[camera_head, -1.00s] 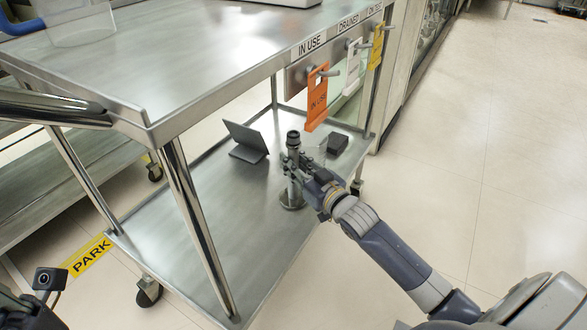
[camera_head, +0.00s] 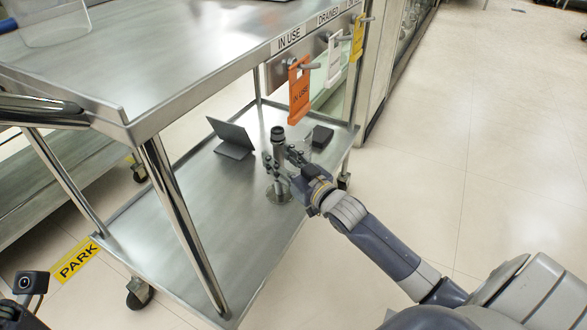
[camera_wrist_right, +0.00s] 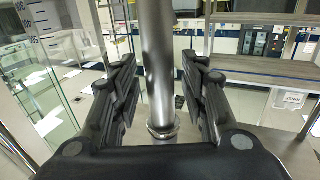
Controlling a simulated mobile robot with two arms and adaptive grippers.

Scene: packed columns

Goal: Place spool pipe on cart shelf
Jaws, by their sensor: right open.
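The spool pipe (camera_head: 277,136) is a grey metal tube with a dark top end and a round flange at its foot. It stands upright on the cart's lower shelf (camera_head: 195,225), near the right side. My right gripper (camera_head: 284,162) is at the pipe's mid-height, reaching in from the right under the cart top. In the right wrist view the pipe (camera_wrist_right: 158,80) stands between the two spread black fingers, with a gap visible on each side. The fingers hide part of the pipe in the head view. My left gripper's fingers are not visible.
A dark tilted panel on a stand (camera_head: 232,138) and a small black box (camera_head: 322,136) sit on the lower shelf behind the pipe. Orange (camera_head: 299,92), white and yellow tags hang from the cart top's edge. The shelf's front left is clear.

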